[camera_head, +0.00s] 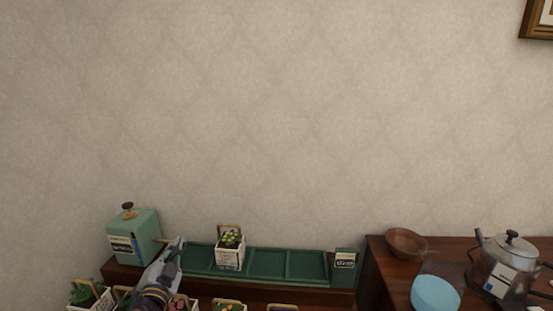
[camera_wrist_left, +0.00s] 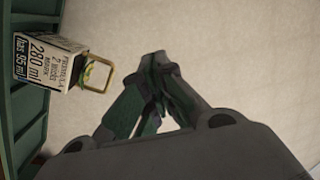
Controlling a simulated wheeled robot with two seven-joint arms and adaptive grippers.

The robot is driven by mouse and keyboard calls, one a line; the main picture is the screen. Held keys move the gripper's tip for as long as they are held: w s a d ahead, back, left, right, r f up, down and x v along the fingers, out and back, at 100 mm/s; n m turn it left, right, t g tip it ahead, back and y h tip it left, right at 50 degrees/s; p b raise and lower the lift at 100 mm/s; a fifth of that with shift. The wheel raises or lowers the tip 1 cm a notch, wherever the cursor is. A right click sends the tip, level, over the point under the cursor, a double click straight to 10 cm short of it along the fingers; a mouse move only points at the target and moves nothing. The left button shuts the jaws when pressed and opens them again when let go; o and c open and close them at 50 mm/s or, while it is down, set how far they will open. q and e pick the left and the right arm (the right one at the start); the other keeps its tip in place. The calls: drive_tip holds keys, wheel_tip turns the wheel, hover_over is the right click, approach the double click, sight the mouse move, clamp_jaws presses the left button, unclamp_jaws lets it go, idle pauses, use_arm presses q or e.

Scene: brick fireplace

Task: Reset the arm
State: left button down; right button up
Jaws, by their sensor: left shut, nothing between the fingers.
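My left gripper (camera_head: 176,246) is in the lower left of the head view, its fingers pointing up and slightly right. It is shut with nothing between the fingers, in front of the left end of a green compartment tray (camera_head: 263,276). In the left wrist view the closed fingertips of my left gripper (camera_wrist_left: 160,58) are seen against the pale wall. A small white planter (camera_head: 230,258) with a plant and a handle stands in the tray, to the gripper's right. My right gripper is not in view.
A green box (camera_head: 133,236) with a knob stands left of the gripper. Several planters (camera_head: 92,296) line the bottom edge. On the right, a dark wooden top (camera_head: 388,285) bears a brown bowl (camera_head: 406,242), a metal kettle (camera_head: 506,265) and a light-blue round object (camera_head: 435,293).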

use_arm(q)
drive_tip(key=s+a+f+n+g+y, duration=0.1)
drive_tip(key=s+f+n+g+y, duration=0.1)
drive_tip(key=s+f+n+g, duration=0.5)
drive_tip(key=s+d+f+g+h, duration=0.2)
drive_tip(key=s+d+f+g, duration=0.2)
drive_tip(key=s+f, duration=0.5)
drive_tip(key=s+d+f+g+h, duration=0.2)
drive_tip(key=s+d+f+g, duration=0.4)
drive_tip(key=s, duration=0.5)
drive_tip(key=s+a+f, duration=0.1)
drive_tip(key=a+f, duration=0.1)
drive_tip(key=f, duration=1.4)
drive_tip(key=s+a+f, duration=0.1)
drive_tip(key=a+f, duration=0.1)
drive_tip(key=f, duration=1.4)
drive_tip(key=s+a+f, duration=0.3)
drive_tip(key=s+f, duration=0.7)
drive_tip(key=s+a+f+m+y, duration=0.1)
drive_tip(key=s+a+f, duration=0.3)
drive_tip(key=s+f, duration=0.6)
drive_tip(key=shift+s+g, duration=0.3)
drive_tip(key=shift+s, duration=0.25)
